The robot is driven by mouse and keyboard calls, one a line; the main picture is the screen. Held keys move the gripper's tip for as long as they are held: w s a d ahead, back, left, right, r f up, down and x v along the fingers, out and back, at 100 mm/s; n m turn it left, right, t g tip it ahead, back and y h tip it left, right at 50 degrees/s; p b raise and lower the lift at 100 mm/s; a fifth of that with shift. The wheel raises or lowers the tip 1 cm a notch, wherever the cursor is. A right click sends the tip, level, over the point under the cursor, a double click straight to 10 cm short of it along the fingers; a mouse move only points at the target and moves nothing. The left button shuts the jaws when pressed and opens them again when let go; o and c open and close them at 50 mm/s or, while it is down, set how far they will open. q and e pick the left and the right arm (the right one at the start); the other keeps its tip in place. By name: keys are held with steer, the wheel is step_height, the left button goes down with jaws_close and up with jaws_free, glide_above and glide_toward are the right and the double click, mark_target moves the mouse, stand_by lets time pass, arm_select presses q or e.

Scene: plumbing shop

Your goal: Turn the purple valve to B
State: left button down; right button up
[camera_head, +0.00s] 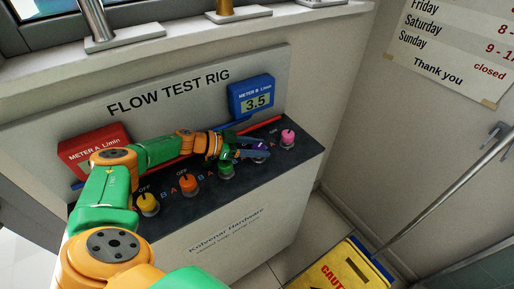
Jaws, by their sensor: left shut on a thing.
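The purple valve (260,146) is on the dark top of the flow test rig, between the green valve (227,171) and the pink valve (288,137). My left gripper (254,150) reaches in from the left over the rig, with its fingers shut on the purple valve. The fingers partly cover the knob, so its pointer and letter marks cannot be read. The blue Meter B (252,96) reads 3.5. The red Meter A (92,148) has its display hidden behind my arm. My right gripper is not in view.
A yellow valve (148,204) and an orange valve (189,184) stand left of the green one, near OFF, A and B marks. Red and blue pipes run along the panel.

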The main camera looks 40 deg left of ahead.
arm_select(q)
steer(key=shift+d+f, duration=0.1)
steer(key=c, duration=0.5)
jaws_free()
steer(key=shift+o, duration=1)
steer(key=shift+w, duration=0.15)
steer(key=b+v, duration=0.1)
steer(key=v, duration=0.6)
